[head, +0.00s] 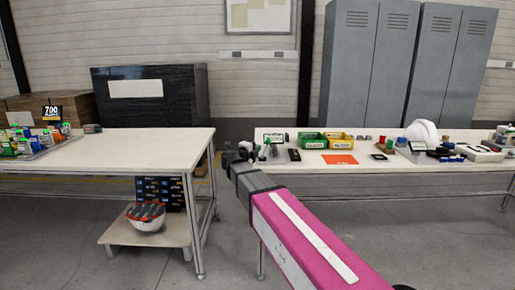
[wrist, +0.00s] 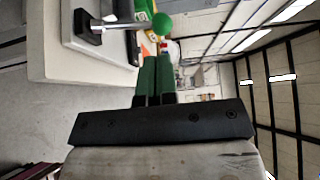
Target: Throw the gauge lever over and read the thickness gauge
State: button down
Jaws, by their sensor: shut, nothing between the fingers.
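In the wrist view a lever with a green ball knob (wrist: 162,23) and a pale metal rod runs out from a black base (wrist: 88,26) at the table's edge. My gripper (wrist: 156,58) has two green fingers side by side, shut and empty. Their tips point toward the knob, with a small gap in the picture; I cannot tell the depth between them. In the head view my gripper (head: 266,150) is at the left end of the right-hand table (head: 290,177), and my arm hides part of that area. No thickness reading is legible in either view.
A green bin (head: 312,141) and a yellow bin (head: 341,142) stand behind an orange card (head: 340,159). A white helmet shell (head: 422,131) and several small items are farther right. A gap of floor separates the left table (head: 150,143) from the right one.

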jog(key=v, duration=0.7)
jog(key=shift+s+a, duration=0.3)
jog(key=s+d+f+n+g+y, duration=0.1)
jog(key=d+f+n+y, duration=0.1)
jog(key=f+n+y, duration=0.8)
jog(key=s+d+f+n+g+y, duration=0.1)
jog(key=d+f+n+y, duration=0.1)
jog(key=f+n+y, duration=0.75)
jog(key=s+d+f+n+g+h, duration=0.3)
jog(key=s+d+f+g, duration=0.3)
jog(key=s, duration=0.4)
jog(key=s+d+f+n+g+h, duration=0.3)
jog(key=s+d+f+g+h, duration=0.2)
jog(key=s+d+f, duration=0.3)
jog(key=s+d+g, duration=0.1)
jog(key=s+d, duration=0.1)
jog(key=d, duration=0.1)
jog(key=shift+h, duration=0.35)
